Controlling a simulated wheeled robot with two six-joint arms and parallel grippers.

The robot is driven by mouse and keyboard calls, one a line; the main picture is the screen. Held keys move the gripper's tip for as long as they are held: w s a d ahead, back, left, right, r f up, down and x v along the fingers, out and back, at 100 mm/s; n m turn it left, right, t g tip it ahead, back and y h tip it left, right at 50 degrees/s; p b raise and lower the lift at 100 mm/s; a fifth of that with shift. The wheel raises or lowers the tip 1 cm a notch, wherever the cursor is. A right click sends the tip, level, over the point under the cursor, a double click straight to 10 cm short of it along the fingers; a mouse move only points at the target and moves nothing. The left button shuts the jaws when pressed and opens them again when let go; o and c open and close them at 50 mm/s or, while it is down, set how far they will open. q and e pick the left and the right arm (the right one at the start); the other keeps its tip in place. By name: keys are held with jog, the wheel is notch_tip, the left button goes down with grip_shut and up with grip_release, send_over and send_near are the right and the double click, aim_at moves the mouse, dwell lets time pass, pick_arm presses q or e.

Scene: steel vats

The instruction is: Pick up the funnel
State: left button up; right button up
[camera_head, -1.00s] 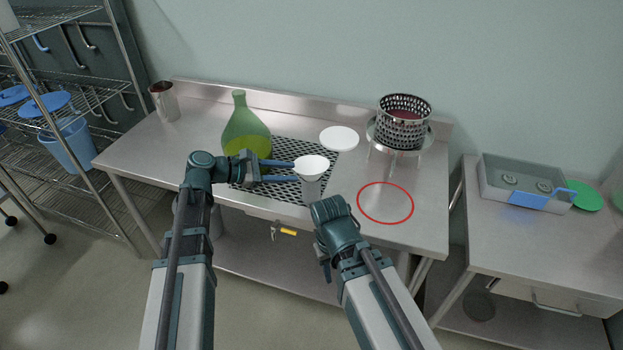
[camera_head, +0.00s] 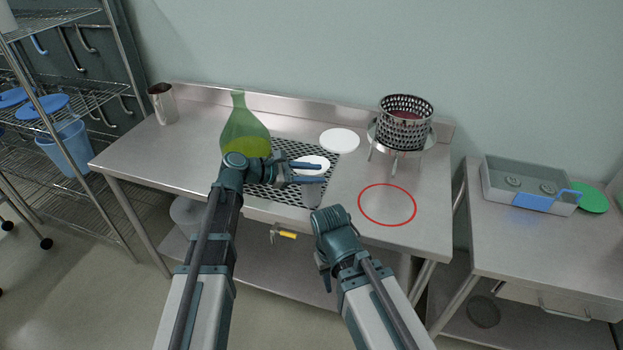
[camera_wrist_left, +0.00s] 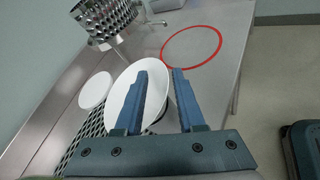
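The white funnel (camera_head: 313,159) has its wide mouth up, above a grey cylindrical part at the front edge of the perforated mat. My left gripper (camera_head: 320,172) reaches across the funnel from the left with its blue fingers apart. In the left wrist view, the funnel (camera_wrist_left: 118,92) lies at the open fingers (camera_wrist_left: 160,80). The left finger overlaps its mouth and the right finger is near its right rim. I cannot tell whether they touch it. My right gripper (camera_head: 334,228) is low at the table's front edge, its fingers hidden.
A green flask (camera_head: 243,132) with yellow-green liquid stands close behind my left wrist. A white disc (camera_head: 339,140) and a perforated basket (camera_head: 405,120) on a stand are behind. A red ring (camera_head: 387,204) marks bare table at right. A metal cup (camera_head: 163,104) stands far left.

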pick_arm(q)
grip_shut()
jog(key=shift+r, duration=0.1)
dwell(0.4)
notch_tip(320, 180, up, 10)
jog(key=p, duration=1)
jog(key=shift+s+f+m+t+b, duration=0.15)
jog(key=shift+f+m+b, duration=0.2)
jog(key=shift+f+b, duration=0.2)
jog(key=shift+s+f+m+t+b, duration=0.15)
jog(key=shift+f+m+b, duration=0.2)
jog(key=shift+f+b, duration=0.2)
